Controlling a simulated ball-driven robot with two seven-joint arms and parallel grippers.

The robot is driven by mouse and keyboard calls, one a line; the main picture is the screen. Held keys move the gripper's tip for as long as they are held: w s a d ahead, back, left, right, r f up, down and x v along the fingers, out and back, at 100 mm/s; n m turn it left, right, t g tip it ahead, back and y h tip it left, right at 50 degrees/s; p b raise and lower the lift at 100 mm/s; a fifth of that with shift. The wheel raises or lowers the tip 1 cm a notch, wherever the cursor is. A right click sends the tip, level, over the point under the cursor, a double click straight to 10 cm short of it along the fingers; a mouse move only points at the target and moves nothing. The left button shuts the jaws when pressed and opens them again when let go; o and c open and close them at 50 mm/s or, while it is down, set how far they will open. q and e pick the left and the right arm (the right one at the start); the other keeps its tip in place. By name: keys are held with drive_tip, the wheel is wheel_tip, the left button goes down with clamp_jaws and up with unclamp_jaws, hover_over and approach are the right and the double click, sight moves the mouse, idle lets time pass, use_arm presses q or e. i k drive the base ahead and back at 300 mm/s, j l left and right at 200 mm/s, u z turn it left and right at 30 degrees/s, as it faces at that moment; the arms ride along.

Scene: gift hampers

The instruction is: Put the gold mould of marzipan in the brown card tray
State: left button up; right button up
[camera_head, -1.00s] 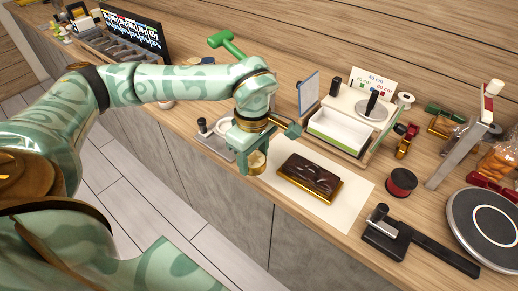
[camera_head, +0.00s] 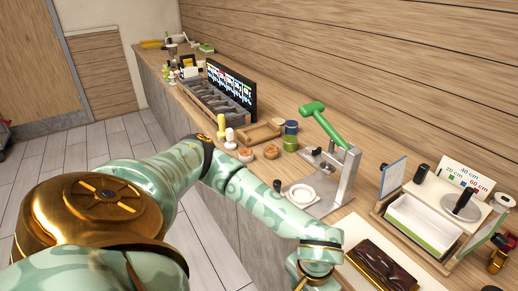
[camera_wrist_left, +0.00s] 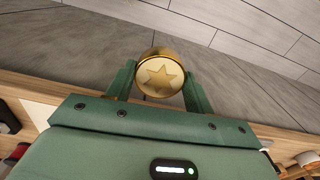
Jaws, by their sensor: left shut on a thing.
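In the left wrist view, my left gripper (camera_wrist_left: 160,84) is shut on the round gold mould (camera_wrist_left: 160,76), which has a star on its face. The mould is held up between the two green fingers, with the floor and cabinet front behind it. In the head view my left wrist (camera_head: 318,258) is at the bottom edge, and its fingers and the mould are out of frame. A dark brown, glossy, gold-edged piece (camera_head: 384,266), perhaps the brown card tray, lies on a pale sheet just right of my wrist. My right gripper is not in view.
A white open box (camera_head: 425,222) in a wooden stand is at the right. A metal press with a green handle (camera_head: 318,118) stands behind my forearm. Further left along the counter are small jars, round pieces and a divided rack (camera_head: 215,104).

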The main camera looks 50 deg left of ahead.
sight(264, 134)
drive_tip(key=j, duration=0.5)
drive_tip(key=j+z, duration=0.15)
drive_tip(key=j, duration=0.3)
drive_tip(key=k+j, duration=0.15)
drive_tip(key=j, duration=0.35)
drive_tip(key=j+z, duration=0.1)
drive_tip(key=j, duration=0.35)
drive_tip(key=k+j+z, duration=0.1)
drive_tip(key=j, duration=0.35)
drive_tip(key=k+j, duration=0.1)
drive_tip(key=j, duration=0.4)
drive_tip(key=z, duration=0.05)
